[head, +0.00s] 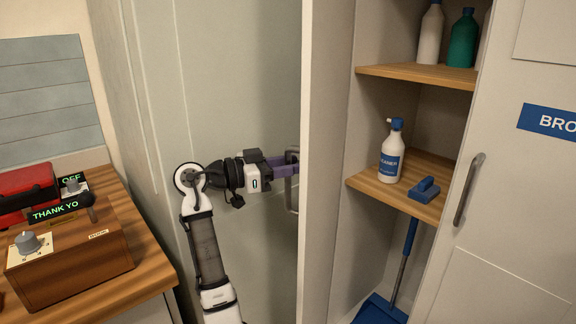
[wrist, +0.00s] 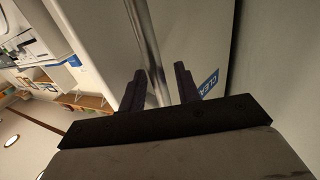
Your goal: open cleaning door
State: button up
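The cleaning door (head: 240,100) is the pale grey cabinet door on the left in the head view. It stands swung out, with its free edge facing me and the cabinet interior visible to its right. Its vertical metal handle (head: 291,195) is near that edge. My gripper (head: 290,165) is at the handle, with purple fingers reaching it from the left. In the wrist view the handle (wrist: 148,40) runs between the two fingers of my gripper (wrist: 160,72), with visible gaps on both sides. Part of a blue label (wrist: 208,82) reading "CLE" shows beside the right finger.
The shelves (head: 415,75) hold bottles, a spray cleaner (head: 391,155) and a blue brush (head: 425,189). A blue broom (head: 380,310) stands below. The neighbouring door (head: 500,220) with a "BRO" label is at right. A wooden counter (head: 150,250) with a control box (head: 75,265) is at left.

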jog(key=b+v, duration=0.1)
jog(key=v, duration=0.6)
jog(key=shift+a+b, duration=0.25)
jog(key=shift+b, duration=0.15)
jog(key=shift+s, duration=0.15)
jog(key=shift+c, duration=0.4)
